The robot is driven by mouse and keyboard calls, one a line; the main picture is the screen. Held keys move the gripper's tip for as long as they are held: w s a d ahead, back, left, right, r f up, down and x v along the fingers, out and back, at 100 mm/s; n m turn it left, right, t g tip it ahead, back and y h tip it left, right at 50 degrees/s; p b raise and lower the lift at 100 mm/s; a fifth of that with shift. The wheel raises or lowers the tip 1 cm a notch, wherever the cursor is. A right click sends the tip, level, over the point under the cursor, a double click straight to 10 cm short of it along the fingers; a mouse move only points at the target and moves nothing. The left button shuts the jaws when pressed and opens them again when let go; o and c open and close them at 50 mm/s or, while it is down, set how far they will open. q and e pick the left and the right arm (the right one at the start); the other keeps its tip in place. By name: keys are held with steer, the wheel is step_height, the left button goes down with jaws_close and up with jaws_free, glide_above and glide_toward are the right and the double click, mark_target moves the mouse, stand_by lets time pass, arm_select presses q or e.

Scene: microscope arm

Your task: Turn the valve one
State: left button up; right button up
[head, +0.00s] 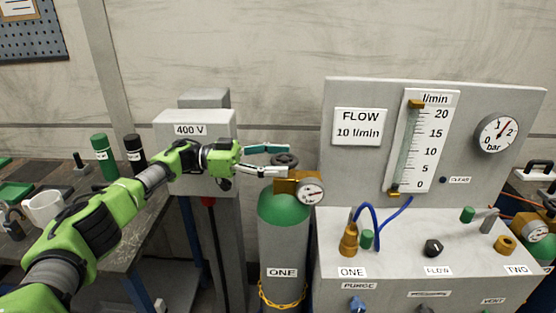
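The gas cylinder labelled ONE (283,245) stands upright with a green top. Its dark valve handwheel (285,160) sits above a brass regulator (288,185) with a round gauge (311,191). My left gripper (288,161) reaches in from the left. Its two fingers are spread, with the tips on the far and near sides of the handwheel. I cannot tell whether they touch it. My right gripper is not in view.
A grey flow panel (465,95) with a flow tube (420,140) and a bar gauge (497,133) stands right of the cylinder. A grey 400 V box (168,122) is behind my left arm. A chain (282,300) crosses the cylinder. A bench (125,215) with bottles and a mug is at left.

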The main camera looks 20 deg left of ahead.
arm_select(q)
steer(key=shift+a, duration=0.2)
steer(key=v, duration=1.1)
steer(key=shift+a, duration=0.3)
steer(key=shift+s+f, duration=0.1)
steer(key=shift+s, duration=0.15)
